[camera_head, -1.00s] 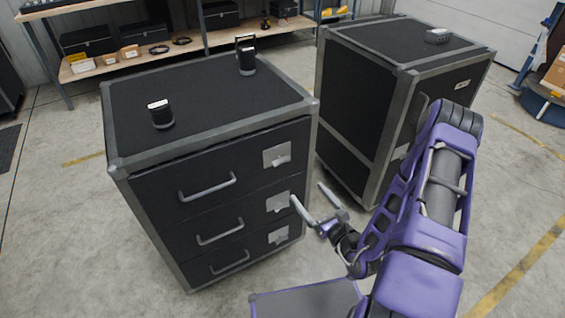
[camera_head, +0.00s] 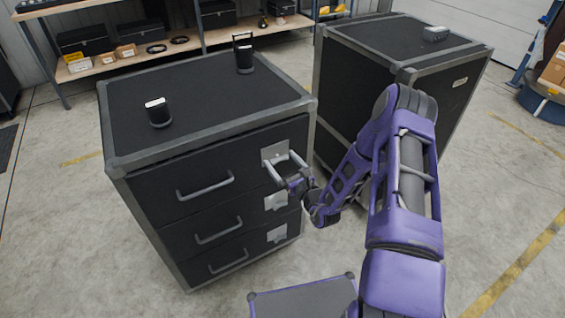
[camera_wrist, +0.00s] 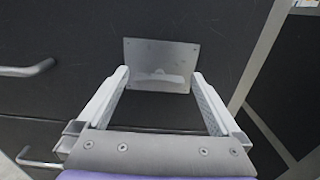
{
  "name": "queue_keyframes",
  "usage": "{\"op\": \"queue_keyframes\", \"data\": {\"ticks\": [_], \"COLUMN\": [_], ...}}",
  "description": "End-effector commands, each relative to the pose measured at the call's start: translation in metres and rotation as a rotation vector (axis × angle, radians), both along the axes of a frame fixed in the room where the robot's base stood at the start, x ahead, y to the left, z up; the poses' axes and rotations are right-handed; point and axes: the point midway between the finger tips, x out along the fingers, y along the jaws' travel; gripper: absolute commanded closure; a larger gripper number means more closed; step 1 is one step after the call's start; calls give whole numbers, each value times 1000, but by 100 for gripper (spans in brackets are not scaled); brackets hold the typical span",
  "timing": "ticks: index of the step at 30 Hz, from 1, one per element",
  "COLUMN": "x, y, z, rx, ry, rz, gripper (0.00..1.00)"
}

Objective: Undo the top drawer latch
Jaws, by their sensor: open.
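The black case with three drawers stands at the left in the head view. The top drawer (camera_head: 160,182) is shut and has a grey bar handle (camera_head: 206,187). Its latch (camera_head: 276,151) is a metal plate at the drawer's right end, partly hidden by my gripper. In the wrist view the latch plate (camera_wrist: 160,58) lies straight ahead, with a raised tab (camera_wrist: 158,76) on its lower part. My gripper (camera_head: 286,165) is open at the latch. In the wrist view its two fingers (camera_wrist: 158,82) stand on either side of the tab, with nothing visible held between them. I cannot tell whether they touch the plate.
Two lower latches (camera_head: 276,201) sit below on the same case. A second black case (camera_head: 440,50) stands close behind at the right. Small black devices (camera_head: 159,113) stand on top of the drawer case. Open concrete floor lies to the right.

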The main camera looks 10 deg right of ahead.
Motion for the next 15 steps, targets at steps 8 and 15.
{"op": "queue_keyframes", "data": {"ticks": [8,15], "x": [0,-1], "y": [0,0], "z": [0,0], "rx": [0,0], "ry": [1,1], "rz": [0,0], "gripper": [22,65]}}
